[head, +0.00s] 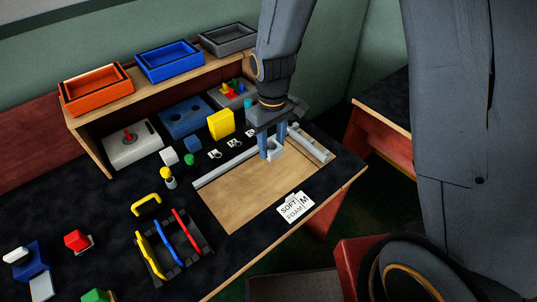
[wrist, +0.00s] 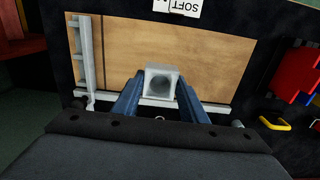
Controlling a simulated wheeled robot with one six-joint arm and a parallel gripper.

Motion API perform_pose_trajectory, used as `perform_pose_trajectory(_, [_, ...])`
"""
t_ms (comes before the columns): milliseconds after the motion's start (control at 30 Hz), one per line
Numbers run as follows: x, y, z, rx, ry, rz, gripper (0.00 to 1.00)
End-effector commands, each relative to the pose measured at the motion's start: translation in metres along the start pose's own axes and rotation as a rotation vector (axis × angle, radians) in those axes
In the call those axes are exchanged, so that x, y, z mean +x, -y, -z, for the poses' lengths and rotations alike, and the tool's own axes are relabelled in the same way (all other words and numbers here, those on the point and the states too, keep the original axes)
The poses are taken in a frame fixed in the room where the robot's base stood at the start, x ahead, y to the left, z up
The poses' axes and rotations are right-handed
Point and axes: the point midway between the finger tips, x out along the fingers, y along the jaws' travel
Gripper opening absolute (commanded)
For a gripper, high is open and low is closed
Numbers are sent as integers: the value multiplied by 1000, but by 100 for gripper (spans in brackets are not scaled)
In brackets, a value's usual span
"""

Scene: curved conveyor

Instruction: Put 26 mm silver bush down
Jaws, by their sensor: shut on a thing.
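The silver bush (wrist: 163,84) is a pale grey block with a round bore, held between the two blue fingers of my gripper (wrist: 158,98). In the head view the bush (head: 274,150) shows between the fingertips of my gripper (head: 271,152), over the far part of the wooden board (head: 245,193). My gripper is shut on it. A grey rail along the board's far edge lies close beside the bush. I cannot tell whether the bush touches the board or hangs just above it.
A second grey rail (head: 312,147) stands at the board's right end. A white "SOFT FOAM" card (head: 296,207) lies at its front edge. A yellow block (head: 221,123) and several small tagged parts lie behind. A rack with coloured handles (head: 172,250) stands left. Most of the board is clear.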

Motion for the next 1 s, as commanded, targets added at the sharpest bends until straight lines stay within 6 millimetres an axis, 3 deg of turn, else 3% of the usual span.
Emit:
perform_pose_trajectory(133, [8,4,-1,-15,4,1,11])
perform_pose_trajectory(400, [46,3,-2,-12,4,1,11])
perform_pose_trajectory(1000, [97,3,-1,-13,2,0,11])
